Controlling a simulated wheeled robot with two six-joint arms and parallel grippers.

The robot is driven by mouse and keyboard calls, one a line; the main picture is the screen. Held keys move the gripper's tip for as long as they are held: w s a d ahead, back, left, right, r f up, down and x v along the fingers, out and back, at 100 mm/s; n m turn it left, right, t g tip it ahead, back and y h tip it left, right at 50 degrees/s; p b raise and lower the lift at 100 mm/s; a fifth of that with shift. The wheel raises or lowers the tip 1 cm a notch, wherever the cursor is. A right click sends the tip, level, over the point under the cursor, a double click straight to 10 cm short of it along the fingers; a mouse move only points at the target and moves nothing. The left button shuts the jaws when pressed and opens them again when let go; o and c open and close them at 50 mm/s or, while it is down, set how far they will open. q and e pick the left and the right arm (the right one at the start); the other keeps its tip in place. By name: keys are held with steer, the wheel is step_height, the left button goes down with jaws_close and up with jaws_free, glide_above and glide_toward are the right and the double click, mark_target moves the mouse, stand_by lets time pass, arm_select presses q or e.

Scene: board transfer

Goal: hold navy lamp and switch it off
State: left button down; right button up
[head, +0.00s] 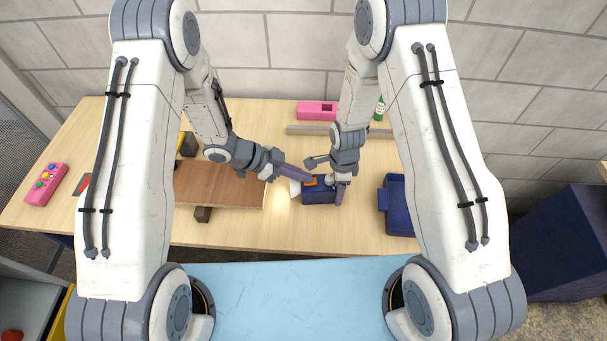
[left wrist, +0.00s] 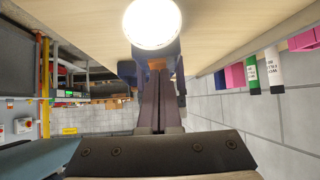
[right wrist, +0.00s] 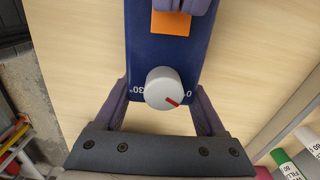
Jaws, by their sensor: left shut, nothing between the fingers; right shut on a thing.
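The navy lamp (head: 320,196) stands on the wooden table, and its navy body also shows in the right wrist view (right wrist: 145,45). An orange patch (right wrist: 170,22) and a white knob with a red mark (right wrist: 164,88) are on the body. The round lamp head (left wrist: 152,23) glows bright white in the left wrist view. My right gripper (right wrist: 163,92) is shut on the lamp body, one finger on each side. My left gripper (head: 307,177) is shut and empty, its tips at the orange patch's edge in the right wrist view; I cannot tell whether they touch.
A brown board (head: 220,185) lies to the left on supports. A navy bin (head: 398,207) stands to the right. A pink block (head: 317,111), a grey bar (head: 300,129) and a green bottle (head: 379,108) are behind. A pink button box (head: 46,184) is far left.

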arm_select(q)
steer(key=v, duration=1)
steer(key=shift+d, duration=0.1)
steer(key=shift+d+r, duration=0.3)
steer(key=shift+d, duration=0.1)
steer(key=x, duration=1)
steer(key=shift+f, duration=0.1)
